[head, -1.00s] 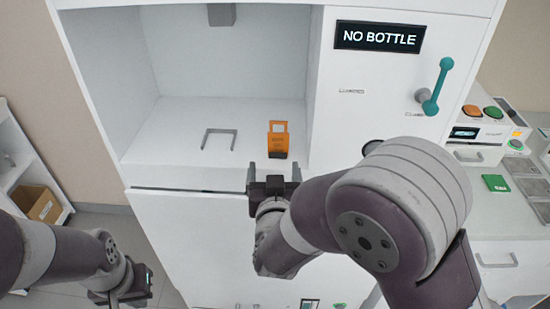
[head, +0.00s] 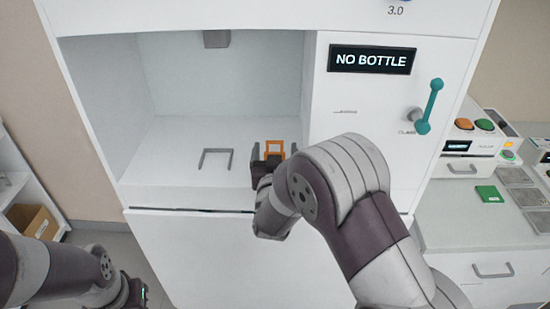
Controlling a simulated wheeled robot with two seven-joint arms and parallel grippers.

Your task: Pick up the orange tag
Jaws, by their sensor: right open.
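The orange tag (head: 274,147) stands upright on the floor of the white machine's open bay, near its right side. Only its upper, frame-like part shows; my right gripper hides the lower part. My right gripper (head: 268,155) is open at the tag, with one finger to each side of it in the picture. I cannot tell whether the fingers touch it.
A grey U-shaped bracket (head: 216,158) sits on the bay floor left of the tag. The bay's right wall and a panel with a "NO BOTTLE" display (head: 372,60) and a teal lever (head: 430,106) are to the right. A cardboard box (head: 33,221) is on a shelf at left.

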